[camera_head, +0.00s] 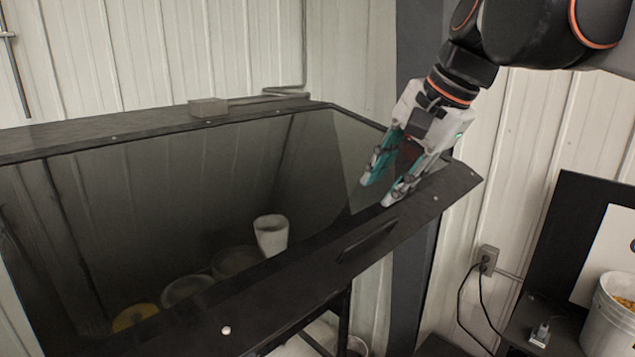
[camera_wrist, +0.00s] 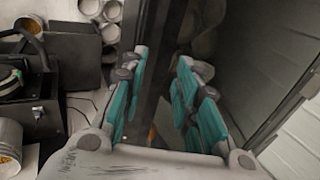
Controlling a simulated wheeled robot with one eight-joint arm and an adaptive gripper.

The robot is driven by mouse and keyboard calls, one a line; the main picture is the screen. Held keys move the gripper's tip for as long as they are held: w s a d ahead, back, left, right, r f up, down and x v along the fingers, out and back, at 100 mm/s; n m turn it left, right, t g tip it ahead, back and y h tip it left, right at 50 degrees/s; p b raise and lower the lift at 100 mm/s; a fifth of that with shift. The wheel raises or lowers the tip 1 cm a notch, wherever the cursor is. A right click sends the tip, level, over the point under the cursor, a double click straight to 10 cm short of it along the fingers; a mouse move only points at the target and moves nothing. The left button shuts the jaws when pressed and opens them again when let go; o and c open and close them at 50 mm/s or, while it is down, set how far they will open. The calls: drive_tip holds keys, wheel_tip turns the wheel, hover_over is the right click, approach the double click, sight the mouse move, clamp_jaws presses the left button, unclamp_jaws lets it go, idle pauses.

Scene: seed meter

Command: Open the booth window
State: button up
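The booth window (camera_head: 150,200) is a large dark see-through pane in a black frame, sloping down toward me; I see no clear gap along its edges. A dark slot-like handle (camera_head: 368,241) sits on its lower frame bar (camera_head: 290,287), right of the middle. My gripper (camera_head: 379,193) is open, its two teal-padded fingers pointing down over the right end of the window, up and right of the handle. I cannot tell whether the fingertips touch the frame. In the wrist view my open gripper (camera_wrist: 160,92) has the dark frame edge and glass beyond its fingers, and nothing is held.
Behind the glass stand a white cup (camera_head: 271,235) and several buckets. A small grey box (camera_head: 208,107) lies on the booth's top. On the right are a wall socket (camera_head: 487,260) with cables, a white bucket (camera_head: 612,315) and a black panel (camera_head: 575,235).

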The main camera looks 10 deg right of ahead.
drive_tip(key=shift+s+d+r, duration=0.15)
drive_tip(key=shift+s+r, duration=0.05)
drive_tip(key=shift+r, duration=0.3)
drive_tip(key=shift+c, duration=0.4)
